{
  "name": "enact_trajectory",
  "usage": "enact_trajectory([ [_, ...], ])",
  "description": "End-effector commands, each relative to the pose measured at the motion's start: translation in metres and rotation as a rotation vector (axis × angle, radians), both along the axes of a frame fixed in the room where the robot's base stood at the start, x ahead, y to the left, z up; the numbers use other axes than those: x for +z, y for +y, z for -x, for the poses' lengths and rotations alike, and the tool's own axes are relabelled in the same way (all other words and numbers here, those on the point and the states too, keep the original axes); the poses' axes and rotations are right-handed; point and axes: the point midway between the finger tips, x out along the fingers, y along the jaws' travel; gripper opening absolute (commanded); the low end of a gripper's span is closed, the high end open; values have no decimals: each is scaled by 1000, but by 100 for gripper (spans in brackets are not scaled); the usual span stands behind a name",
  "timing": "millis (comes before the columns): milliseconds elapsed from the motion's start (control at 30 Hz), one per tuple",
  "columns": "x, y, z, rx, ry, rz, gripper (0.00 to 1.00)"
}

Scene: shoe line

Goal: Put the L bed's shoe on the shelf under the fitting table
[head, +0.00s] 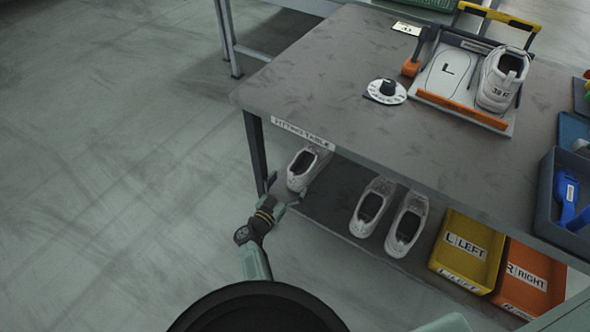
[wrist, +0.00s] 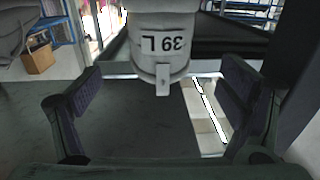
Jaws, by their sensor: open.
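A white shoe (head: 304,170) stands at the left end of the shelf (head: 330,201) under the fitting table (head: 310,85). In the wrist view the heel of this shoe (wrist: 162,45) carries the label 39 L, upside down in the picture. My gripper (head: 284,194) is at the shelf's left front, close by the heel. Its two fingers stand apart in the wrist view, one on each side of the heel, with gaps to it. The L bed (head: 447,75) on the table top is empty. A white shoe (head: 502,80) marked 39 R sits beside it.
Two more white shoes (head: 372,207) (head: 407,224) stand further right on the shelf. A yellow LEFT bin (head: 466,250) and an orange RIGHT bin (head: 529,281) are beyond them. A table leg (head: 256,152) is close left of my gripper. The floor at left is clear.

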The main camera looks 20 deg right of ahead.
Motion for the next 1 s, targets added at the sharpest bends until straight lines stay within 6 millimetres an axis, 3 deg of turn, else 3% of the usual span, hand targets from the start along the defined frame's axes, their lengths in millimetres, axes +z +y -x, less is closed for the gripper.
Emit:
enact_trajectory([
  [100,5,21,17,4,3,0,90],
  [333,2,43,37,1,0,0,90],
  [633,0,47,41,-1,-1,0,90],
  [733,7,53,34,17,-18,-2,90],
  [867,49,87,-4,115,-117,-17,90],
  [967,109,137,-44,252,-248,-39,90],
  [1000,137,160,-58,314,-304,-48,90],
])
